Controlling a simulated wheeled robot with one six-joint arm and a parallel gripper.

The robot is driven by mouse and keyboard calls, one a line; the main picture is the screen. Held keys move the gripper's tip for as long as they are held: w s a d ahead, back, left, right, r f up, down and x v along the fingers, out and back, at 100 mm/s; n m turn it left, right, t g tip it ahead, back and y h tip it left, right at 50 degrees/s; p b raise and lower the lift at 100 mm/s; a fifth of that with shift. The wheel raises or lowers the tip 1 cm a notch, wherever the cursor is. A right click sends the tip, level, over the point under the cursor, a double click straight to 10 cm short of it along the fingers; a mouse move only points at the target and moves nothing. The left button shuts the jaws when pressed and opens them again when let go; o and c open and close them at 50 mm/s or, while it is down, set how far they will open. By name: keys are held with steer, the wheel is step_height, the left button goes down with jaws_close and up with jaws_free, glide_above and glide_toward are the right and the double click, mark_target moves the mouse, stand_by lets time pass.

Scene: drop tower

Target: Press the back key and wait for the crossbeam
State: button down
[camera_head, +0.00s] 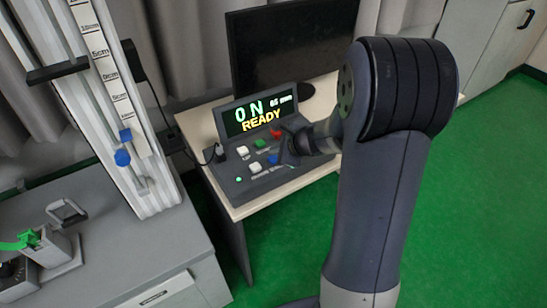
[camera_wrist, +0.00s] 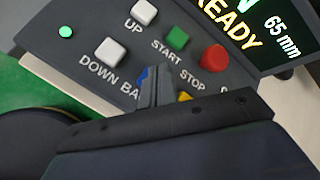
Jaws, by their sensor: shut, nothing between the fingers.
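The control box (camera_head: 232,180) stands on a small table, its display (camera_head: 258,115) reading "0 N", "65 mm" and "READY". The blue key (camera_head: 273,159), beside the letters "BA" in the wrist view (camera_wrist: 142,75), is mostly hidden behind my fingers there. My gripper (camera_wrist: 157,72) is shut and empty, its tips over or right beside the blue key; I cannot tell whether they touch it. In the head view my gripper (camera_head: 284,150) is dark and partly covers the box's right side. A black bar (camera_head: 57,72) crosses the tower (camera_head: 105,70); it may be the crossbeam.
Near the fingers are the white UP (camera_wrist: 144,12) and DOWN (camera_wrist: 109,51) keys, green START key (camera_wrist: 177,38), red STOP key (camera_wrist: 213,58) and a partly hidden yellow key (camera_wrist: 184,97). A dark monitor (camera_head: 285,50) stands behind the box. Green floor (camera_head: 450,190) is open at right.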

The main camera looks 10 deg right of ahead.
steer(key=shift+f, duration=0.1)
stand_by(0.7)
steer(key=shift+f+b, duration=0.35)
steer(key=shift+b, duration=0.2)
steer(key=shift+f+b, duration=0.5)
steer(key=shift+b, duration=0.05)
stand_by(0.5)
stand_by(0.4)
steer(key=shift+r+p, duration=0.8)
steer(key=shift+r, duration=0.15)
step_height(320, 180, up, 5)
steer(key=p, duration=0.4)
